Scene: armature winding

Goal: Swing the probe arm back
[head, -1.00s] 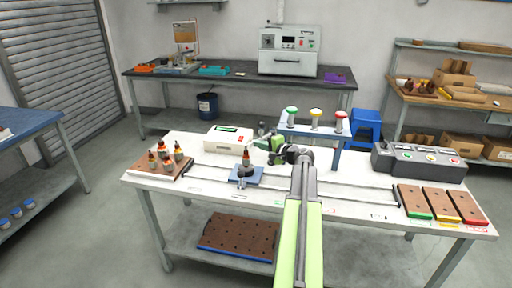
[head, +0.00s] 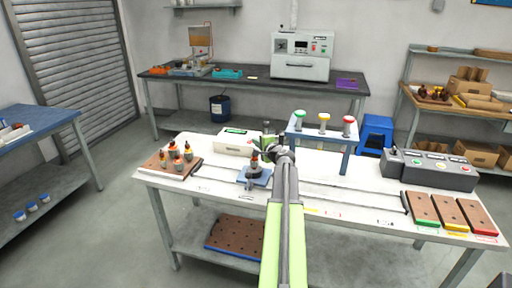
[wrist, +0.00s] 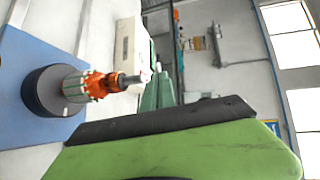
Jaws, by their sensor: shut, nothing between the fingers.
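An armature (head: 254,160) stands upright in a dark round holder on a blue plate (head: 258,181) at the middle of the white bench. In the wrist view the armature (wrist: 92,86), with its orange band and grey shaft, appears sideways at left. My own wrist hides part of this spot.
Several armatures stand on a brown board (head: 158,166) at left. A white box (head: 232,145) is behind the blue plate. A blue stand with coloured buttons (head: 346,137) is right of my arm. A grey control box (head: 430,172) and brown trays (head: 421,208) are at the right.

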